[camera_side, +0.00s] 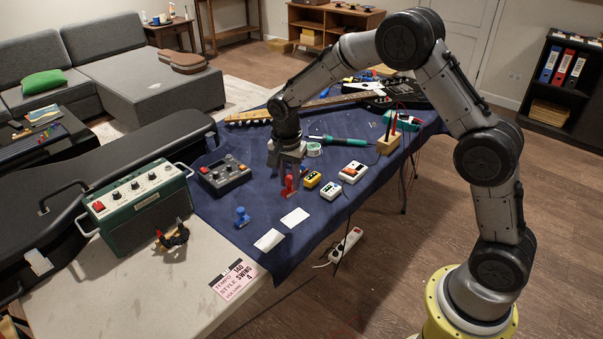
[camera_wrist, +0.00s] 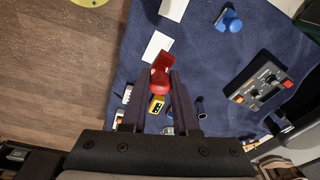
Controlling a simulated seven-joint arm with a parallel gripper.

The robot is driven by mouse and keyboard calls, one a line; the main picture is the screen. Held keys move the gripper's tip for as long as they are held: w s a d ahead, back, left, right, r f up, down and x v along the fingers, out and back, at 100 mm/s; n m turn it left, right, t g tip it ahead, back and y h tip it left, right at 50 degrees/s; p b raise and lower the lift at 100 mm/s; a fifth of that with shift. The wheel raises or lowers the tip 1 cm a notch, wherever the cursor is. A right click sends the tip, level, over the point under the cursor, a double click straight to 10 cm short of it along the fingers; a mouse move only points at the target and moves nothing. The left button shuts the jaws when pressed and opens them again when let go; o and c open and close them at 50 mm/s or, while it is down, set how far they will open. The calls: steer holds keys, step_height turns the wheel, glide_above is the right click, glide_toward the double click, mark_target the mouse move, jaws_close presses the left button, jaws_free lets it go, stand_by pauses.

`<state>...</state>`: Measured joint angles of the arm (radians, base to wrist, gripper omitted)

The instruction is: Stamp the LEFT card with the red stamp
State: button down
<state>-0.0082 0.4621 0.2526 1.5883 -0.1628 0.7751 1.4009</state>
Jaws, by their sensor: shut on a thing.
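My gripper (camera_side: 290,168) points down over the blue cloth. It is shut on the red stamp (camera_side: 289,187), which also shows between my fingers in the wrist view (camera_wrist: 160,78). I cannot tell whether the stamp's base touches the cloth. Two white cards lie on the cloth nearer the side camera: the left card (camera_side: 269,240) and the right card (camera_side: 295,217). The red stamp is just behind the right card and apart from the left one. In the wrist view one card (camera_wrist: 157,46) lies just beyond the stamp, and another (camera_wrist: 173,9) is cut by the top edge.
A blue stamp (camera_side: 241,217) stands left of the cards. A grey pedal box (camera_side: 223,174) is at the left, and yellow (camera_side: 312,179) and white (camera_side: 352,172) pedals stand right of my gripper. Cloth between the stamps and around the cards is clear.

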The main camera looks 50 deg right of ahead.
steer(key=n, duration=0.1)
glide_above(271, 239)
step_height(271, 239, down, 4)
steer(key=shift+a+f, duration=0.15)
steer(key=shift+f, duration=1.45)
steer(key=shift+a+f, duration=0.15)
steer(key=shift+f, duration=1.4)
steer(key=shift+s+f, duration=0.1)
steer(key=shift+f, duration=0.5)
steer(key=shift+r, duration=0.1)
step_height(271, 239, up, 7)
stand_by(0.6)
